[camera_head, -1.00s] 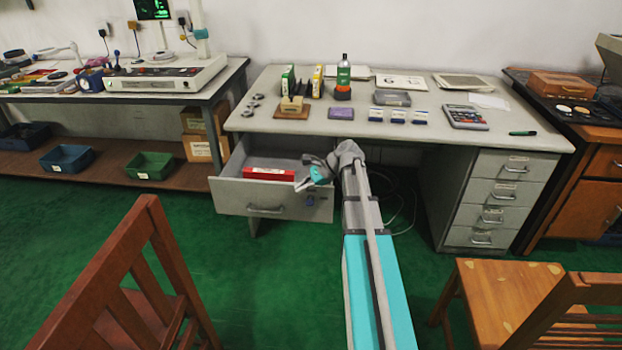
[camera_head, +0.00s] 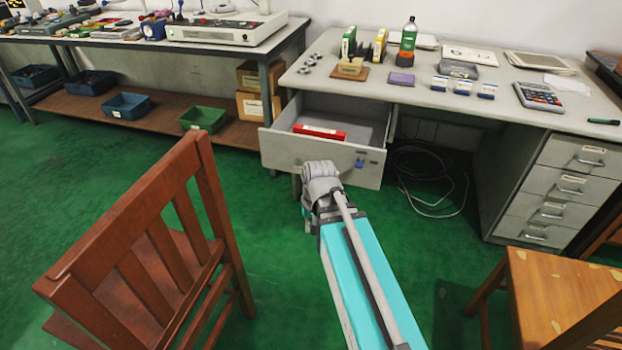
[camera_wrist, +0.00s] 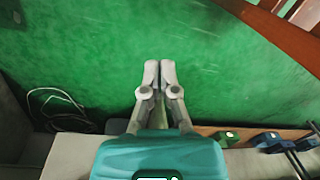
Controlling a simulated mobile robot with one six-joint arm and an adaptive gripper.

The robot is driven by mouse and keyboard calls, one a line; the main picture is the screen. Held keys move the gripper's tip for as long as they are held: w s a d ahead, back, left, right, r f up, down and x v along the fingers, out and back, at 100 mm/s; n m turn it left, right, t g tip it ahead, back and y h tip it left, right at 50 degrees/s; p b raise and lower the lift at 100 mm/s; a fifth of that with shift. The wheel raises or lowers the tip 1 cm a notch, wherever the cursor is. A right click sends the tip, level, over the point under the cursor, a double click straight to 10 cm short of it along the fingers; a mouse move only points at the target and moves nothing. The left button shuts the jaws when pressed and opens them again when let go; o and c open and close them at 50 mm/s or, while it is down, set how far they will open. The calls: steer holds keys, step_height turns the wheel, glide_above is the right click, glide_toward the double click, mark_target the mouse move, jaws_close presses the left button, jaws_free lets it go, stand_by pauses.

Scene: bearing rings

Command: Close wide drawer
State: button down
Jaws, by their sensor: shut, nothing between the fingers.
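The wide drawer (camera_head: 285,149) under the left part of the grey desk is pulled out in the head view. A red box (camera_head: 319,132) lies inside it, and a blue item (camera_head: 360,163) sits on its front's right side. My wrist covers the middle of the front, and the handle is hidden. In the wrist view my gripper (camera_wrist: 159,68) is shut and empty, with its fingers together over green floor. In the head view its fingers are hidden by my arm. Whether it touches the drawer front cannot be told.
A brown wooden chair (camera_head: 170,225) stands at the front left, and another chair (camera_head: 555,295) at the right. Coiled cables (camera_head: 430,175) lie under the desk (camera_head: 420,95). A green bin (camera_head: 204,117) is on the low shelf at left. Green floor is clear before the drawer.

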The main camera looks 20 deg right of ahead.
steer(key=shift+s+a+f+n+h+b, duration=0.1)
steer(key=shift+s+a+f+n+h, duration=0.15)
steer(key=shift+s+n, duration=0.15)
steer(key=shift+s+a+f+n+h+b, duration=0.1)
steer(key=shift+s+n+h, duration=0.1)
steer(key=shift+s+n, duration=0.2)
steer(key=shift+s+a+f+n+h+b, duration=0.1)
steer(key=shift+s+a+f+n+h, duration=0.15)
steer(key=shift+s+n, duration=0.15)
steer(key=shift+a, duration=0.1)
